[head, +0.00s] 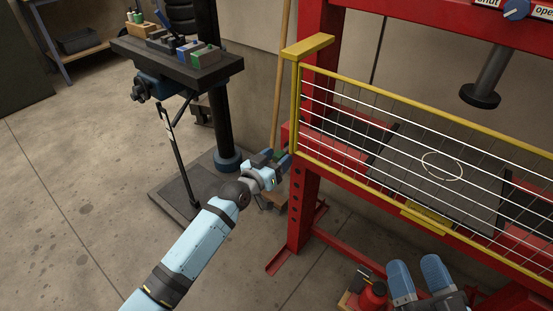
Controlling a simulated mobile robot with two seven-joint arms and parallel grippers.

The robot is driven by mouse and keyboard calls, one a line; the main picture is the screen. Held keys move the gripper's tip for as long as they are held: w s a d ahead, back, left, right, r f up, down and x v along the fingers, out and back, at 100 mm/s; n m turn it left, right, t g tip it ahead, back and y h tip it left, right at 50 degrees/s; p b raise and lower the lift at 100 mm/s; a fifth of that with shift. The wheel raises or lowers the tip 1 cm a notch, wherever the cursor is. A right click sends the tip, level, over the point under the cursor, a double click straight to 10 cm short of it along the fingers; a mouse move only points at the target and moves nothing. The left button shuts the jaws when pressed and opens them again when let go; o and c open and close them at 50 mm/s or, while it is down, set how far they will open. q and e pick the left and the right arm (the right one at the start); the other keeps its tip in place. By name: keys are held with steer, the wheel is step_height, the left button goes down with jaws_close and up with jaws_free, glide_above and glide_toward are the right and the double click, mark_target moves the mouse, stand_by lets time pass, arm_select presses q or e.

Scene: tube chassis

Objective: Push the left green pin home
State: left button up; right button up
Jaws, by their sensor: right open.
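A small green piece (278,154), which looks like the left green pin, shows beside the left post of the red press (303,205). My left gripper (273,157) is at this piece, its blue fingers close around or against it. The fingers hide most of the piece. I cannot tell whether they grip it or only touch it, nor how far it sits in the post. My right gripper (418,278) is open and empty at the lower right, in front of the press. I see no second green pin on the press.
A yellow-framed wire guard (420,100) covers the press front, close to my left gripper. A drill press table (190,65) with small blocks stands behind on the left. The floor at left is clear.

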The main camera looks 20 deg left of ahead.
mark_target(284, 151)
arm_select(q)
jaws_close()
steer(key=shift+x, duration=1.6)
steer(key=shift+r, duration=0.1)
steer(key=shift+c, duration=1.6)
jaws_free()
steer(key=o, duration=0.4)
steer(key=shift+w+d, duration=0.15)
steer(key=shift+o, duration=0.2)
steer(key=shift+p, duration=0.3)
